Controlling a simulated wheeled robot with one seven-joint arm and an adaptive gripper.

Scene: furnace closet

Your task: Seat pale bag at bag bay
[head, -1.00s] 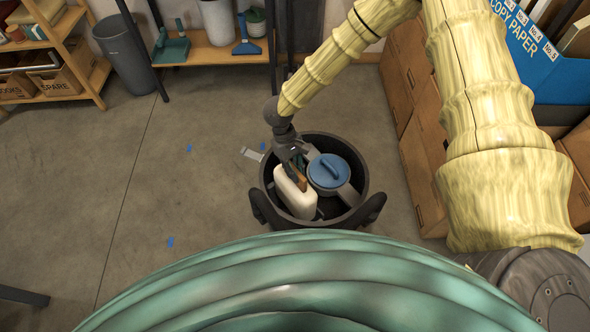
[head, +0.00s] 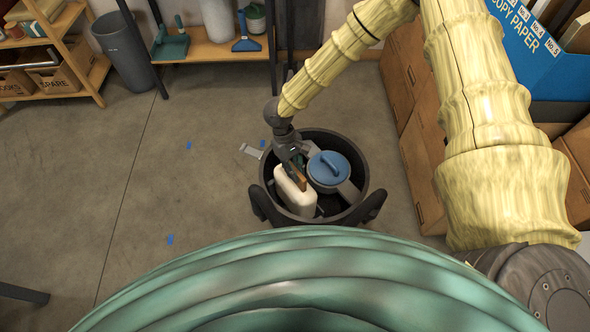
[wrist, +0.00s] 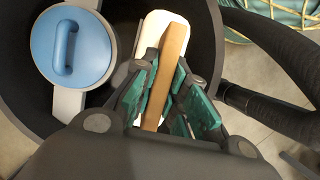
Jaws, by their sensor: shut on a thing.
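The pale bag (head: 295,197) is a cream-white, block-like thing standing in the left part of a round dark tub (head: 357,165). A tan strip (wrist: 168,70) runs along its top. My gripper (head: 294,168) reaches down into the tub from above. In the wrist view its teal finger pads (wrist: 170,98) are closed on the tan strip, with the white body showing behind it. The bag's underside is hidden, so I cannot tell whether it touches the tub floor. No marked bag bay can be made out; the floor beneath the bag is covered.
A grey canister with a blue lid and handle (head: 329,168) stands in the tub, right of the bag. A light grey tab (head: 251,151) sticks out at the tub's left. Cardboard boxes (head: 425,175) stand to the right.

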